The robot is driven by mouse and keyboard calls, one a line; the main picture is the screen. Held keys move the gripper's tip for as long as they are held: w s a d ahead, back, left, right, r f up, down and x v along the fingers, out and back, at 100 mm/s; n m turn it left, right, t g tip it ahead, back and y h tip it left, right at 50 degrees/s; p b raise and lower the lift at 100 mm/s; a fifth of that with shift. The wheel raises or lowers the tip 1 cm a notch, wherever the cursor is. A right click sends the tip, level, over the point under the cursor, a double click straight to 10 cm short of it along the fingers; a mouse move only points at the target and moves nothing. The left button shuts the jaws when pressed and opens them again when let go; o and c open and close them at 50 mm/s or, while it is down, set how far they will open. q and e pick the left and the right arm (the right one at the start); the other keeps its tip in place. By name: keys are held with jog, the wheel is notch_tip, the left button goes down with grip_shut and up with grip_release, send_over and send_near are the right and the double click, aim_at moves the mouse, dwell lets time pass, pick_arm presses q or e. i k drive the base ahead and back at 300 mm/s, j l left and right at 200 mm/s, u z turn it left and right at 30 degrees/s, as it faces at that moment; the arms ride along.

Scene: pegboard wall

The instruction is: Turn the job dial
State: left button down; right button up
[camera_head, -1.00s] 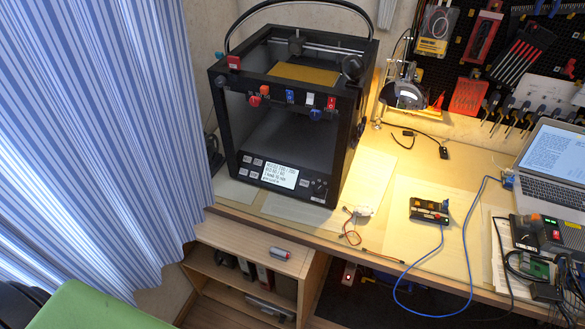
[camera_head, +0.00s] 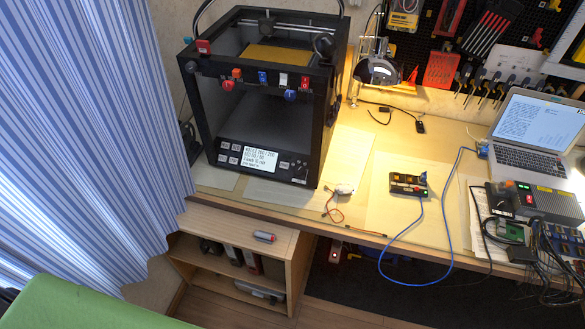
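A black box-shaped 3D printer (camera_head: 325,118) stands at the left end of the workbench. Its front panel (camera_head: 272,178) carries a lit white text screen (camera_head: 258,158) with small grey buttons on its left. A small dark round dial (camera_head: 299,169) is on the panel to the right of the screen; its marking is too small to read. Several red, blue, white and orange knobs and switches line the printer's upper front bar. Neither of my grippers is in view.
The wooden workbench (camera_head: 370,222) holds a small black control box (camera_head: 408,185), a laptop (camera_head: 535,135) and loose cables. A low wooden shelf (camera_head: 240,222) stands below the printer. A striped blue curtain (camera_head: 80,130) hangs at left. A green surface (camera_head: 85,305) fills the lower left.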

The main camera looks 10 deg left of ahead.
aim_at(299, 170)
jog(key=i+l+u, duration=0.15)
jog(key=i+l, duration=0.25)
jog(key=i+l+u, duration=0.15)
jog(key=i+l, duration=0.2)
jog(key=l, duration=0.2)
